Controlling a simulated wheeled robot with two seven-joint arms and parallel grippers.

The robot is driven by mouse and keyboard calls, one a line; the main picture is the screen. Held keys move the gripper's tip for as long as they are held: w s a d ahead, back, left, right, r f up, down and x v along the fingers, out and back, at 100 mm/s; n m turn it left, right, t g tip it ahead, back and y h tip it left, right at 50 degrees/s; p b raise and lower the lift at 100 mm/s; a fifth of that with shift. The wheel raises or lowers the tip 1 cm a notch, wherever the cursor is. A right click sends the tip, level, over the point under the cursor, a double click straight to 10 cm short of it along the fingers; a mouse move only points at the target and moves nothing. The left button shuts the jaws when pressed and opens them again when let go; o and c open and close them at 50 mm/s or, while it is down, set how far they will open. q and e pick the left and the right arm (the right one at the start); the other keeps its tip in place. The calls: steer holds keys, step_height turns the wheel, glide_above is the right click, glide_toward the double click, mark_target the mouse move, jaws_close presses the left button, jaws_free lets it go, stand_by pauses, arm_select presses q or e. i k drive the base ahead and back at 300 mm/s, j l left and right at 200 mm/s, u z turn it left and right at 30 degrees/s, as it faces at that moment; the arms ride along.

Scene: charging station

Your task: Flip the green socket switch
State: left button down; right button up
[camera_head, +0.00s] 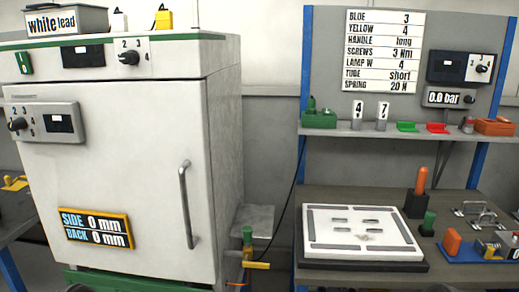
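A small green switch box (25,63) with a light mark on it sits at the left end of the panel on the upper front of the white cabinet (120,180). Its lever position is too small to tell. Another green block (319,118) with a small upright part stands at the left end of the wall shelf. I cannot tell from the picture which of these is the socket.
The cabinet has dials, a vertical handle (187,205) and a yellow-framed display (96,228). A white plug (119,20) and yellow plug (163,18) are on top. At right, a workbench (340,193) holds a white plate (360,245), an orange-handled tool (420,182) and small parts.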

mark_target(325, 112)
steer(key=i+l, duration=0.15)
steer(key=l, duration=0.3)
steer(key=i+l, duration=0.1)
steer(key=l, duration=0.3)
steer(key=i+l, duration=0.15)
steer(key=l, duration=0.3)
steer(key=i+l, duration=0.1)
steer(key=l, duration=0.3)
steer(key=u, duration=1.3)
